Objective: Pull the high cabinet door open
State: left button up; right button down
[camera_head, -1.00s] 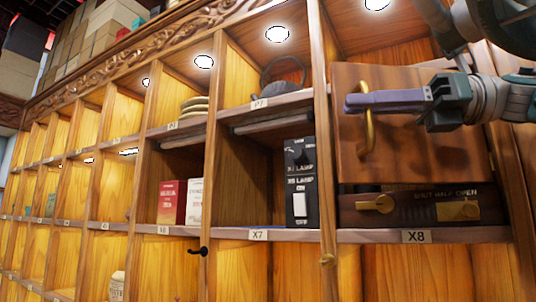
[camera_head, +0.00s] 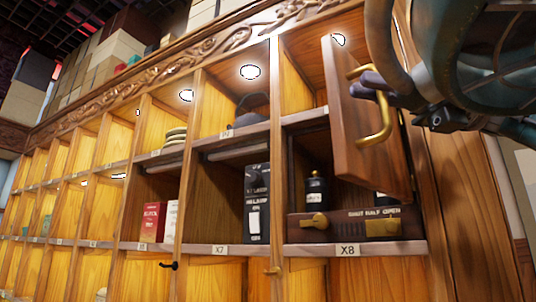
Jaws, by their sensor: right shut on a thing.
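The high cabinet door (camera_head: 358,137) is a wooden panel at the upper right of the cabinet, swung partly open, its face turned to the right. It carries a curved brass handle (camera_head: 384,118). My right gripper (camera_head: 372,88) is shut on the handle near its upper part; the arm partly hides the fingers. Behind the door, the compartment shows a dark jar (camera_head: 316,190) and a dark panel (camera_head: 345,226) with brass fittings above the X8 label (camera_head: 347,250). My left gripper is not in view.
Open wooden compartments run to the left. They hold a black lamp box (camera_head: 257,204), a red box (camera_head: 153,221), stacked plates (camera_head: 175,138) and a dark kettle (camera_head: 250,110). Boxes (camera_head: 115,52) are piled on top. The cabinet's side panel (camera_head: 465,200) stands right of the door.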

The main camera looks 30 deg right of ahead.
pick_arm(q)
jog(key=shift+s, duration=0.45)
pick_arm(e)
jog(key=shift+s+d+r, duration=0.1)
jog(key=shift+s+d, duration=0.15)
jog(key=shift+s, duration=0.15)
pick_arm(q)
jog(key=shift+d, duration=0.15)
pick_arm(e)
jog(key=c, duration=0.9)
grip_release()
pick_arm(q)
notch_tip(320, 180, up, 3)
jog(key=p, duration=0.2)
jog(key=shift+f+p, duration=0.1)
jog(key=shift+p, duration=0.25)
pick_arm(e)
jog(key=v, duration=1)
